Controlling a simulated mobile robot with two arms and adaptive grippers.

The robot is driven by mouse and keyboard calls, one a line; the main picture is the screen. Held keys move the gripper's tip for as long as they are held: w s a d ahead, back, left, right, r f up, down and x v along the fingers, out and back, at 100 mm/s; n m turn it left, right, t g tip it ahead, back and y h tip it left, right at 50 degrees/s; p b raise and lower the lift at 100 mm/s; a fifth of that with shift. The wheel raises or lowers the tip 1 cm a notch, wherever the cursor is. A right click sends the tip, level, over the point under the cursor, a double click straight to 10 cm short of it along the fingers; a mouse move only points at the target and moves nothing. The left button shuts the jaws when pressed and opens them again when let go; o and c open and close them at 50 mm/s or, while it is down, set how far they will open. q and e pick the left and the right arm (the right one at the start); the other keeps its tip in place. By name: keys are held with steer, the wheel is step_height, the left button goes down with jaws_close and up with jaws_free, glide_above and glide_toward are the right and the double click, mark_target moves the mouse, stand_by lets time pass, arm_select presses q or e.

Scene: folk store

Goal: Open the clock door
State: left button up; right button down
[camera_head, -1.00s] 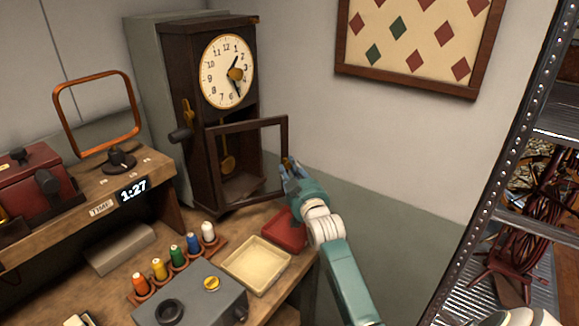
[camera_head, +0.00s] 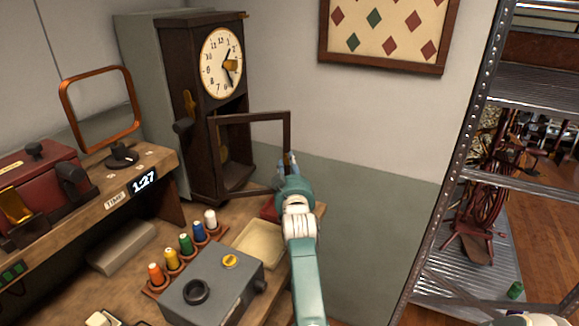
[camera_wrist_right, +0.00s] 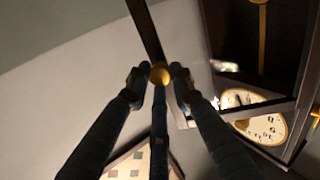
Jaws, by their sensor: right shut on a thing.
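The dark wooden clock (camera_head: 177,110) stands at the back of the workbench, with its white dial (camera_head: 222,63) facing right. Its lower framed door (camera_head: 252,117) stands swung out from the case, hinged on the left side. My right gripper (camera_head: 288,160) is at the door's free edge, shut on the brass knob. The gripper hides the knob in the head view. My left gripper is not in view.
Thread spools (camera_head: 186,243), a grey box (camera_head: 212,290) and a cream tray (camera_head: 259,243) stand on the bench in front of the clock. A metal shelf rack (camera_head: 455,150) stands at the right.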

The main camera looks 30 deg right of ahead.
steer(key=shift+r, duration=0.2)
steer(key=c, duration=1.5)
jaws_free()
steer(key=shift+w+a+f, duration=0.1)
glide_toward(286, 126)
steer(key=x, duration=0.4)
steer(key=shift+w, duration=0.3)
steer(key=shift+c, duration=0.2)
